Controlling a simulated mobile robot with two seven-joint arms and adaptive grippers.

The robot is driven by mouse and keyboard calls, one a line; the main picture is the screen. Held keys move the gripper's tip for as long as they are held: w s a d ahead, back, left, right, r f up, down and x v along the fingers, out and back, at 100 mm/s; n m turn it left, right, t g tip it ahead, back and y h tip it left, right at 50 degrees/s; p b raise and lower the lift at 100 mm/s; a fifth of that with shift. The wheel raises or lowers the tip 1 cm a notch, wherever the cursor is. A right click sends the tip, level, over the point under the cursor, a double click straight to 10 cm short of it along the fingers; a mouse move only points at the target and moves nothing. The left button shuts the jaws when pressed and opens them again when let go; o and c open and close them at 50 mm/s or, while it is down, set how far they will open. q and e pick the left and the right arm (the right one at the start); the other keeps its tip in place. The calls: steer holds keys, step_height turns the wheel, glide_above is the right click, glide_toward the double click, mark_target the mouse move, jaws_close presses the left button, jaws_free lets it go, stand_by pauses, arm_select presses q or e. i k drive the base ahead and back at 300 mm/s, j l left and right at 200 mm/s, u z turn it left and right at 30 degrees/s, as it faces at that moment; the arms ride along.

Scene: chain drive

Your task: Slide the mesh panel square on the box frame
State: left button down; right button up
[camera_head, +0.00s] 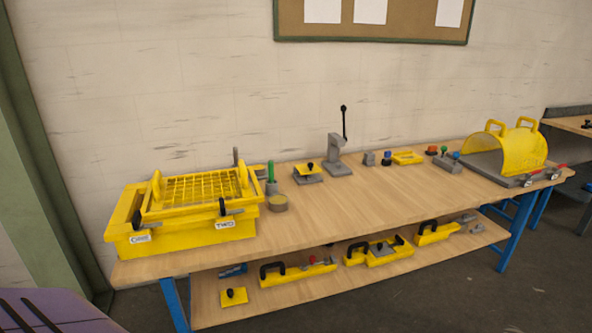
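The yellow mesh panel (200,188) lies on top of the yellow box frame (185,242) at the left end of the workbench. It has a raised yellow handle at each side. The panel sits toward the right of the frame, and a strip of the frame's top shows bare along the left. Two clamps with black knobs stand at the front edge. The frame's front carries two white labels, the right one reading TWO. The panel's back edge is hard to make out. Neither of my grippers is in view.
Behind are a grey lever press (338,155) and small parts. A yellow mesh guard (518,148) stands far right. The front middle is clear.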

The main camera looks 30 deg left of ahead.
mark_target(166, 197)
steer(key=i+l+u, duration=0.1)
steer(key=i+u, duration=0.2)
steer(key=i, duration=0.15)
steer(key=i+l+u, duration=0.25)
steer(key=i, duration=0.2)
steer(key=i+l+u, duration=0.15)
steer(key=i+u, duration=0.15)
steer(key=i, duration=0.1)
